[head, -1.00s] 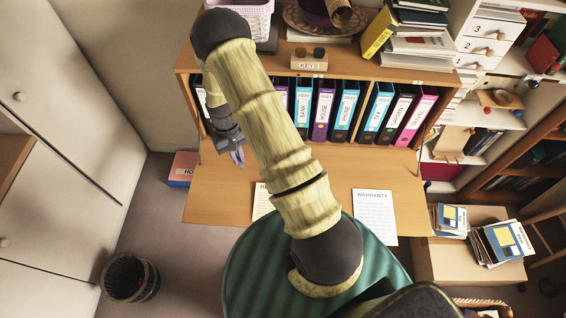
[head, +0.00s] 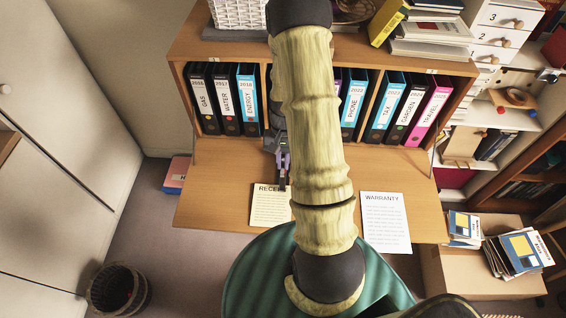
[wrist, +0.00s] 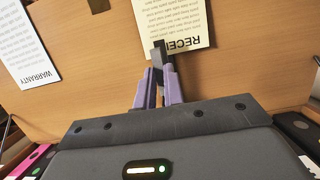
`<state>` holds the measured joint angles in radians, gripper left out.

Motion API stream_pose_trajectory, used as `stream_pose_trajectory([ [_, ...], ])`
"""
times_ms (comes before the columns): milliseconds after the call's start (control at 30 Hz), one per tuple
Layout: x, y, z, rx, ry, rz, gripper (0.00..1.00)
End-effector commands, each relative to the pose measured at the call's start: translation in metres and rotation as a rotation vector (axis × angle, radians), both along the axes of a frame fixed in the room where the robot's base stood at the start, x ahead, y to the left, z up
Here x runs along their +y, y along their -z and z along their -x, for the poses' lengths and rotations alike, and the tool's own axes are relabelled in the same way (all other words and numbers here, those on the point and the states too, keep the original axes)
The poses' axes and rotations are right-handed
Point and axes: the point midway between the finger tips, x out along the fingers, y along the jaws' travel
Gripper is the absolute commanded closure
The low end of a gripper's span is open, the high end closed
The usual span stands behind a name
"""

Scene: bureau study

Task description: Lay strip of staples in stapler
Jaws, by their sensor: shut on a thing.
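My gripper (head: 283,160) has purple fingers and hangs over the fold-down desk, just above the receipt sheet. In the wrist view my gripper (wrist: 161,88) is shut on a narrow dark piece, which I take for the strip of staples (wrist: 159,50). The strip juts past the fingertips over the receipt heading and also shows in the head view (head: 282,182). No stapler can be made out for sure. A dark thing (wrist: 98,5) between the two sheets is cut off by the wrist view's top edge. My arm hides that part of the desk in the head view.
The wooden desk (head: 215,195) bears the receipt sheet (head: 268,207) and the warranty sheet (head: 385,222). Its left part is clear. Several ring binders (head: 220,95) stand behind it. A green chair (head: 262,270) is in front and a waste basket (head: 118,288) at lower left.

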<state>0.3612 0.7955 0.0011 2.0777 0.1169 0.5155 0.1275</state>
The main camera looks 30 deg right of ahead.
Motion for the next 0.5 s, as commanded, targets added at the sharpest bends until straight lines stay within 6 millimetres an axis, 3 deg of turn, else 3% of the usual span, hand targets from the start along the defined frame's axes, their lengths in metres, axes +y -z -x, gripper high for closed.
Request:
stream_pose_trajectory([
  [267,0.000,0.005,0.000,0.000,-0.003,0.000,1.00],
  [500,0.001,0.023,0.000,0.000,-0.003,0.000,1.00],
])
